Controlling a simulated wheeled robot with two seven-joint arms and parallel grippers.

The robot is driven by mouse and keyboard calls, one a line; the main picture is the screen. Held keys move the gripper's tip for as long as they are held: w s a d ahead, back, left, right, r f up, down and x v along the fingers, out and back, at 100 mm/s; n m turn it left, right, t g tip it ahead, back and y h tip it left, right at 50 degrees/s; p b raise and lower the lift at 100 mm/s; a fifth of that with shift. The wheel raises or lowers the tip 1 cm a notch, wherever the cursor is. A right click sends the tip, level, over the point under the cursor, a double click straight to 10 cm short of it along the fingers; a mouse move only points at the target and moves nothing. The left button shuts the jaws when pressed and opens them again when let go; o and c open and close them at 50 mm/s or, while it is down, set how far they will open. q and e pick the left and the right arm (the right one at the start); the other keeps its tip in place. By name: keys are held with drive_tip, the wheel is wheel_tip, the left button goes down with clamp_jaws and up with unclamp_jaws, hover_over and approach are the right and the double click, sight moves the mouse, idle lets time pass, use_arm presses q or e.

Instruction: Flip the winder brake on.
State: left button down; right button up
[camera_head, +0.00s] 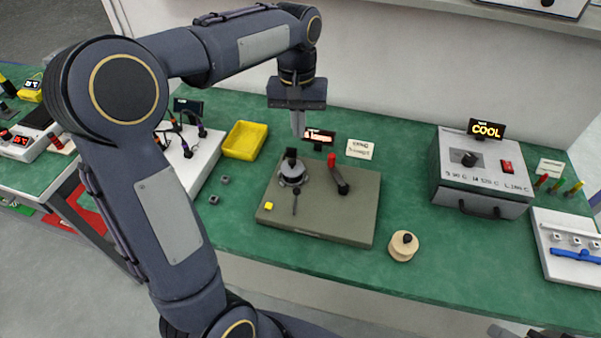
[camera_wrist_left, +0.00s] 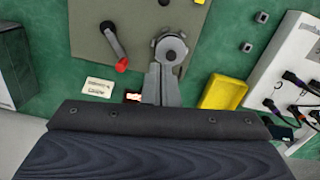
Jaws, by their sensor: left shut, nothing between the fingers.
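The winder is a grey-olive base plate (camera_head: 335,218) on the green bench. It carries a round grey hub (camera_head: 292,173) with a dark knob and a thin dark lever (camera_head: 295,203) in front. A black lever with a red tip (camera_head: 332,161) stands right of the hub; it also shows in the wrist view (camera_wrist_left: 122,64). I cannot tell from its look which lever is the brake. My left gripper (camera_head: 298,132) points down, shut and empty, above the plate's back edge. In the wrist view its fingers (camera_wrist_left: 161,72) overlap the hub's edge; I see no clear contact. My right gripper is not visible.
A small lit display (camera_head: 319,136) and a label card (camera_head: 360,149) stand behind the plate. A yellow tray (camera_head: 245,140) is at left, a wooden spool (camera_head: 403,246) at right front. A grey box with a COOL display (camera_head: 480,170) stands further right.

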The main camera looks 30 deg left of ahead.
use_arm(q)
hover_over(297, 175)
drive_tip(key=f, duration=0.9)
drive_tip(key=shift+d+f+b, duration=0.3)
drive_tip(key=shift+f+b, duration=0.05)
drive_tip(key=shift+f, duration=0.05)
drive_tip(key=s, duration=0.1)
drive_tip(key=s+d, duration=0.1)
drive_tip(key=s, duration=0.1)
drive_tip(key=shift+d+f, duration=0.15)
drive_tip(key=shift+f, duration=0.05)
drive_tip(key=shift+s+d+f, duration=0.1)
drive_tip(key=shift+s+f, duration=0.05)
drive_tip(key=shift+s, duration=0.15)
drive_tip(key=shift+s+d+t+b, duration=0.1)
drive_tip(key=shift+s+t+b, duration=0.2)
drive_tip(key=shift+t, duration=0.1)
drive_tip(key=shift+b, duration=0.3)
